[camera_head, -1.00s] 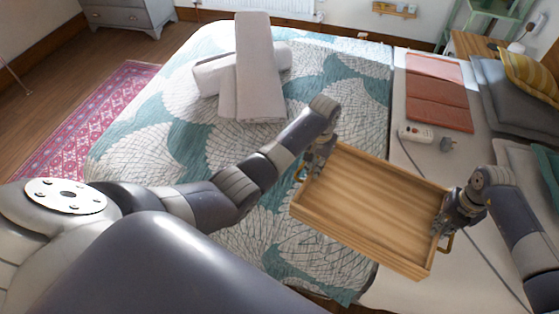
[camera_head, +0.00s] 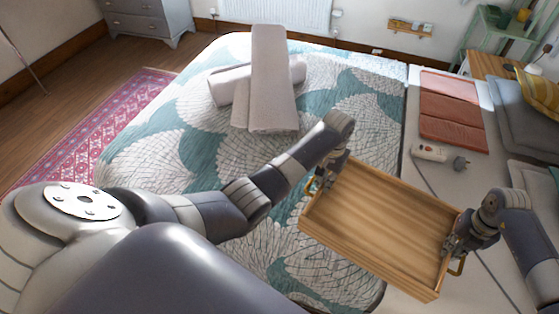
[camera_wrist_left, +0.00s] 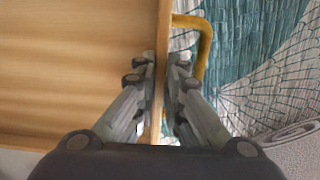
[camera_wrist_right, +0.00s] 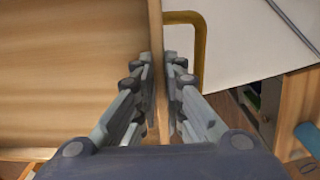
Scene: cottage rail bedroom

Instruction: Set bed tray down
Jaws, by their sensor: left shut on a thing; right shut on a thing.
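The wooden bed tray (camera_head: 385,215) is held between my two arms in the head view, over the near right side of the bed. It is empty, with low walls and a brass handle on each end. My left gripper (camera_head: 326,180) is shut on the tray's left end wall; in the left wrist view its fingers (camera_wrist_left: 160,70) pinch the wall beside the brass handle (camera_wrist_left: 203,45). My right gripper (camera_head: 452,243) is shut on the right end wall; in the right wrist view its fingers (camera_wrist_right: 160,70) straddle it beside the other handle (camera_wrist_right: 200,35). Any gap under the tray is hard to judge.
The bed's patterned quilt (camera_head: 180,150) has clear room left of the tray. Folded towels (camera_head: 270,85) lie towards its far end.

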